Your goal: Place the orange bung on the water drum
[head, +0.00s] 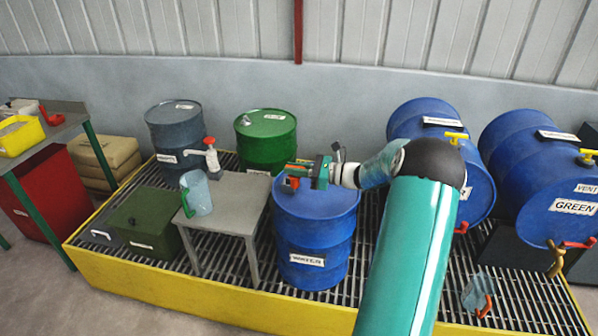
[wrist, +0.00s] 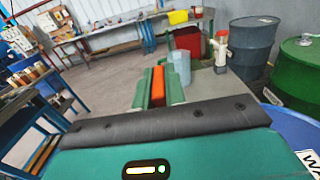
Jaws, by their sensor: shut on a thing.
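The blue water drum (head: 318,238) stands upright on the grating, its label facing me. My gripper (head: 292,178) reaches in from the right and is over the left part of the drum's top. It is shut on the orange bung (head: 290,183), which shows in the wrist view (wrist: 158,85) between the green fingers. The bung is at or just above the drum's top; I cannot tell whether it touches. The drum's blue top edge also shows at the right of the wrist view (wrist: 290,124). The drum's opening is not clearly visible.
A green drum (head: 266,141) and a grey drum (head: 174,128) stand behind. Blue drums lie on their sides at right (head: 553,180).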

